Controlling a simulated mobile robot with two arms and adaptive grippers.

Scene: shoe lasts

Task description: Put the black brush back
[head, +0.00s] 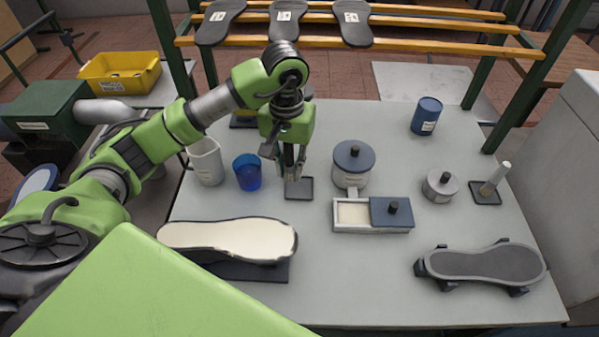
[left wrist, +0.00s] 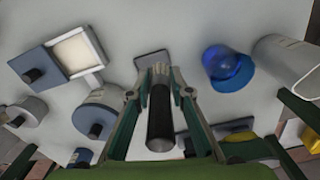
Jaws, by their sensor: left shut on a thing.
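My left gripper (head: 292,172) points down over the table and is shut on the black brush. In the left wrist view the brush's dark round handle (left wrist: 160,122) stands between the two fingers (left wrist: 160,82). In the head view the brush is mostly hidden by the fingers. A small dark square pad (head: 299,192) lies just below the fingertips. It also shows beyond the fingertips in the left wrist view (left wrist: 151,58). I cannot tell whether the brush touches the pad. My right gripper is not in view.
A blue cup (head: 247,173) and a white jug (head: 206,162) stand close left. A lidded jar (head: 353,164) and a box with a dark sliding lid (head: 352,214) stand right. A pale sole (head: 230,240) lies in front. A white-handled tool (head: 495,178) stands far right.

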